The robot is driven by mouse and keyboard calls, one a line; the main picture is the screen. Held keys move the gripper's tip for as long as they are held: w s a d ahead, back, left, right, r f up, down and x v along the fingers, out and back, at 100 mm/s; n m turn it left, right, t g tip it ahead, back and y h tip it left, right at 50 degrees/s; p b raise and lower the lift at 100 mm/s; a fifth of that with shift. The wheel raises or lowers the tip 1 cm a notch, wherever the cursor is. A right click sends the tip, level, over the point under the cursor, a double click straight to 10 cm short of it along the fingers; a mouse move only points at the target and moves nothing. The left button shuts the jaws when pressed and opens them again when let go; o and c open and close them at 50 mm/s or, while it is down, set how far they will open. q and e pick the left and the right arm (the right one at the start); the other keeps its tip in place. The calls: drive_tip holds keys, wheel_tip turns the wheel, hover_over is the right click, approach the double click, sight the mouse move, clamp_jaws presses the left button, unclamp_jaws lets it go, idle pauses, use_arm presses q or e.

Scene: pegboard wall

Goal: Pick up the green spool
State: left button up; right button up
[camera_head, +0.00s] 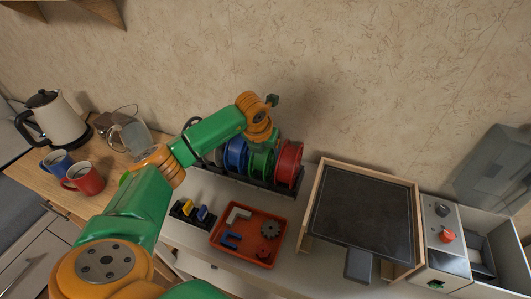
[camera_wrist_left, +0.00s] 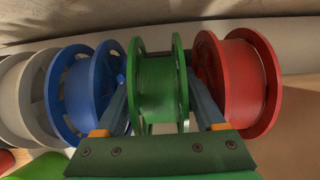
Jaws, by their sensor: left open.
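The green spool (camera_head: 261,163) stands in a row of spools on a dark rack, between the blue and red spools. In the left wrist view the green spool (camera_wrist_left: 160,85) is upright in the middle. My left gripper (camera_wrist_left: 161,78) is open, with one finger on each side of it, in the gaps next to the blue and red spools. I cannot tell whether the fingers touch it. In the head view my left gripper is over the row, partly hidden by its own wrist. My right gripper is not in view.
The blue spool (camera_wrist_left: 88,92) and red spool (camera_wrist_left: 238,83) stand close on either side. A grey-white spool (camera_wrist_left: 25,97) is further left. An orange tray (camera_head: 226,245) with small parts lies in front. A wood-framed dark panel (camera_head: 360,208) is on the right.

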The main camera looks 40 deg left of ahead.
use_arm(q)
drive_tip(key=shift+w+f, duration=0.2)
drive_tip(key=shift+f, duration=0.45)
drive_tip(key=shift+s+r, duration=0.1)
drive_tip(key=shift+c, duration=0.7)
clamp_jaws()
drive_tip(key=shift+r, duration=0.1)
